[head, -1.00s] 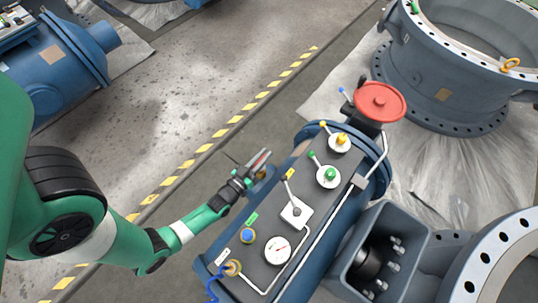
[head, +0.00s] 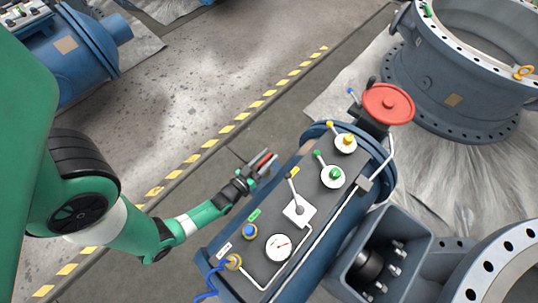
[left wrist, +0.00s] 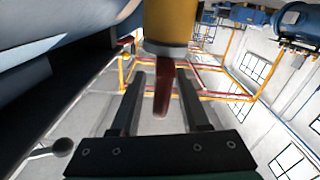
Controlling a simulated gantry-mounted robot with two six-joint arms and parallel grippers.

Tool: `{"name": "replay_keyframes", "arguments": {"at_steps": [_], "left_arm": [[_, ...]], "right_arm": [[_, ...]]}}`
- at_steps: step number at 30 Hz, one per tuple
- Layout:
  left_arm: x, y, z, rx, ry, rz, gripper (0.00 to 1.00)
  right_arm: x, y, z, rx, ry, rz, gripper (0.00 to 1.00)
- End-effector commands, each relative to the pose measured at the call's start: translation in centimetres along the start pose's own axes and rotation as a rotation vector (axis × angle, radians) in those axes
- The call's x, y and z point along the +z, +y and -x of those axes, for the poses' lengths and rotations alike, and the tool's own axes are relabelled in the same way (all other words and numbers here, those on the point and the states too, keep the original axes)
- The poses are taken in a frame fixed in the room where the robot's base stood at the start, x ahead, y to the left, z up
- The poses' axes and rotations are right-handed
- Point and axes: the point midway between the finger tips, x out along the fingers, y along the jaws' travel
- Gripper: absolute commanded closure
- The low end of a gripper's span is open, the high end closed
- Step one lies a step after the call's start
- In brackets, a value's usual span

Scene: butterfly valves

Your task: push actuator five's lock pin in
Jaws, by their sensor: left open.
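The actuator (head: 257,262) is a blue cylinder with a dark control panel on top; no number five can be read. My left gripper (head: 269,157) is at the actuator's left side. In the left wrist view its two fingers (left wrist: 161,78) are open, one on each side of a dark red pin (left wrist: 162,95). The pin juts from a yellow collar (left wrist: 166,22) beyond the fingers, with gaps visible on both sides. In the head view a bit of red shows between the fingers. My right gripper is not in view.
The panel carries a white-plated lever (head: 298,211), a gauge (head: 278,247), a blue button (head: 250,231) and green and yellow knobs. A red handwheel (head: 388,103) stands at the far end. Large flanged pipes lie to the right. The floor left of the actuator is clear.

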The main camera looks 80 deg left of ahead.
Motion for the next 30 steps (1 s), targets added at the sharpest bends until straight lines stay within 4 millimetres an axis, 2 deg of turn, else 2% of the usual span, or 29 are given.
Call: {"name": "replay_keyframes", "arguments": {"at_steps": [9,15,30], "left_arm": [[-0.1,0.1,7.2,0.001,-0.006,0.000,0.55],[0.0,0.1,10.2,0.003,-0.005,0.000,0.55],[0.0,0.0,10.7,-0.001,-0.002,0.000,0.55]], "right_arm": [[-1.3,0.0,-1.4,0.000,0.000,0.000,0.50],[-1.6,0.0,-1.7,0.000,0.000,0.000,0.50],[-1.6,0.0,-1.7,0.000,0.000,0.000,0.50]]}}
